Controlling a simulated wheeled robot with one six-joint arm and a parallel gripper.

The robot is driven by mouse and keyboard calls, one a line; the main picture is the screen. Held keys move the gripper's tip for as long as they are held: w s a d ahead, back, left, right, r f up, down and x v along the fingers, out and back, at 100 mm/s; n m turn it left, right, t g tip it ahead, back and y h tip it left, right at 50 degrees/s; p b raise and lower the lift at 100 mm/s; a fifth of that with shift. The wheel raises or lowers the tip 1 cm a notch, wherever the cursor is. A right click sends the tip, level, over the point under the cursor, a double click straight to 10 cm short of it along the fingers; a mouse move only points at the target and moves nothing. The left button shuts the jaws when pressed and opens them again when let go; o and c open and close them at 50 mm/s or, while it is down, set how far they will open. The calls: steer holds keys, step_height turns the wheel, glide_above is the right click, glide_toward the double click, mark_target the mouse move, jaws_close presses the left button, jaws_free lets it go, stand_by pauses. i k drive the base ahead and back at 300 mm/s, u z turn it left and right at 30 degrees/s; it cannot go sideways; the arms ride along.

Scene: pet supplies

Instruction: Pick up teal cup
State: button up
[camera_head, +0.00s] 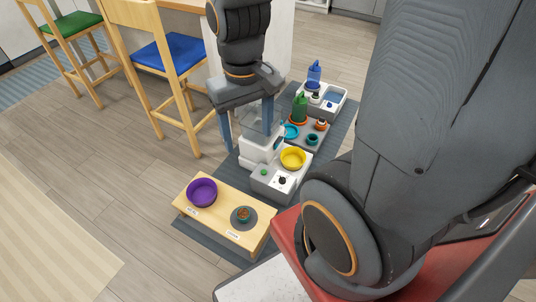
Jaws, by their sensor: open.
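Several teal items show. I cannot tell which one the task means. My gripper (247,140) points down with its two fingers apart, in front of or above the clear-topped dispenser. It appears empty and apart from the cups.
A purple bowl (202,192) sits on the wooden stand (222,221). Stools (172,55) stand at left; the left floor is clear.

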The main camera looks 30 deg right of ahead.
mark_target(243, 213)
steer(key=u, duration=0.45)
steer(key=k, duration=0.45)
steer(key=u, duration=0.9)
steer(key=k, duration=0.75)
steer(key=u, duration=0.1)
